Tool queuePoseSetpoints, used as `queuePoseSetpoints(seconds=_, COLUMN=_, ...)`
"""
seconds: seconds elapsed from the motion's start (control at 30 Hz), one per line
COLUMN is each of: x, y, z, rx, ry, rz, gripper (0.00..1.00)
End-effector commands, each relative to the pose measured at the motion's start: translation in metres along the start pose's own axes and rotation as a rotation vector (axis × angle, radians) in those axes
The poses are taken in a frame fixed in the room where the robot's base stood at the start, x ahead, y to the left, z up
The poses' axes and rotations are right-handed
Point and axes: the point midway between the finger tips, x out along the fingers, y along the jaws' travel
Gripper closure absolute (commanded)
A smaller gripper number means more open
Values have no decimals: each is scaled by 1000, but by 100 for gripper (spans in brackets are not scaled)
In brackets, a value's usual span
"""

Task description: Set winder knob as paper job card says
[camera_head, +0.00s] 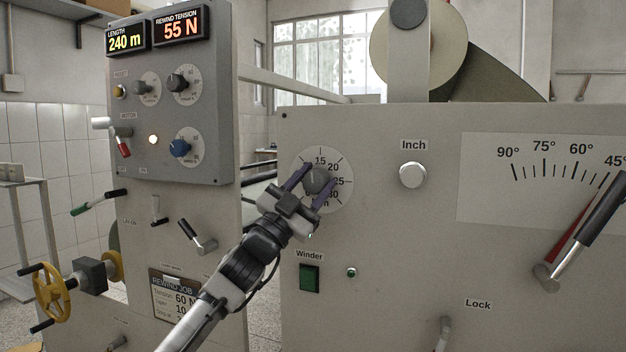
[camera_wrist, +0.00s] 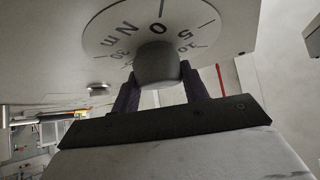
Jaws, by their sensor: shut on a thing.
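My gripper (camera_head: 311,188) is shut on a grey round knob (camera_head: 317,178) on the large machine front. The knob sits on a white dial (camera_head: 342,163) marked 15, 20, 25 and 30. In the wrist view, the knob (camera_wrist: 157,64) is between my two dark fingers, and the dial (camera_wrist: 205,28) shows "Nm", 0 and 5. I cannot tell where the knob's pointer stands. The job card (camera_head: 171,290) on the left cabinet reads "Rewind job", tension 60 N and taper 10; my arm hides its right and lower part.
The rewind tension display (camera_head: 180,27) reads 55 N, the length display (camera_head: 126,38) 240 m. A lever (camera_head: 590,225) stands far right.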

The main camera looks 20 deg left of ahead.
Motion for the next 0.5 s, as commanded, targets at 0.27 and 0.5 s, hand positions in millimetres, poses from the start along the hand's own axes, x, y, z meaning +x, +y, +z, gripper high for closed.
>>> queuePoseSetpoints(seconds=0.27, x=1, y=-2, z=-1, rx=56, ry=0, rz=52, gripper=78)
queuePoseSetpoints(seconds=0.5, x=1, y=-2, z=-1, rx=63, ry=0, rz=59, gripper=78)
